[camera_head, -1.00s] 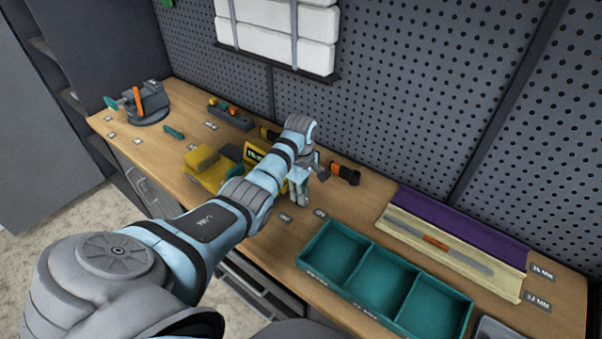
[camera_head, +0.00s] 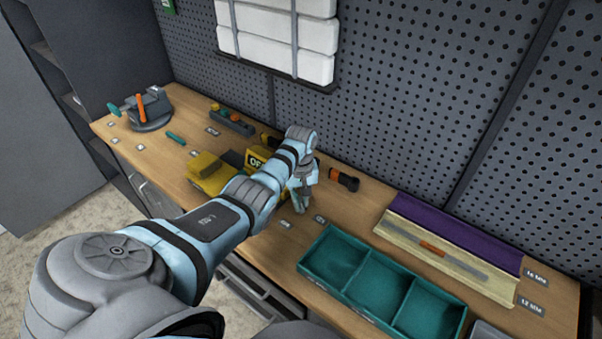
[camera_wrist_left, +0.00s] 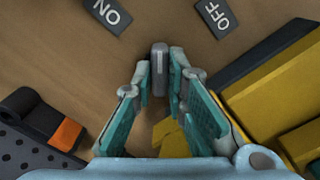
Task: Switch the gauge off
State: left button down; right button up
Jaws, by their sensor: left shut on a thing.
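The gauge is a yellow unit on the bench; a face beside my arm shows black lettering that looks like "OF" (camera_head: 257,160), partly hidden by the arm. In the left wrist view its yellow body (camera_wrist_left: 262,95) lies to the right. A small grey lever (camera_wrist_left: 159,65) stands between the ON label (camera_wrist_left: 108,12) and the OFF label (camera_wrist_left: 216,15). My left gripper (camera_wrist_left: 161,75) is shut on the lever, fingertips on both sides. In the head view my left gripper (camera_head: 301,198) points down at the bench, and the lever is hidden there. My right gripper is not in view.
A teal three-compartment tray (camera_head: 375,285) stands front right of the gripper. A black and orange tool (camera_head: 344,179) lies close behind it. Purple and cream channels (camera_head: 455,232) lie at right. A vise (camera_head: 148,108) stands far left. A perforated wall rises behind.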

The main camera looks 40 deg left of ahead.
aim_at(302, 202)
pick_arm(q)
jog(key=m, duration=0.4)
jog(key=shift+s+f+m, duration=0.1)
jog(key=shift+m, duration=0.2)
jog(key=m, duration=0.4)
jog(key=shift+d+m, duration=0.1)
jog(key=shift+m, duration=0.3)
jog(key=c, duration=1.6)
grip_release()
jog(key=shift+c, duration=0.2)
jog(key=shift+o, duration=0.2)
notch_tip(302, 202, up, 12)
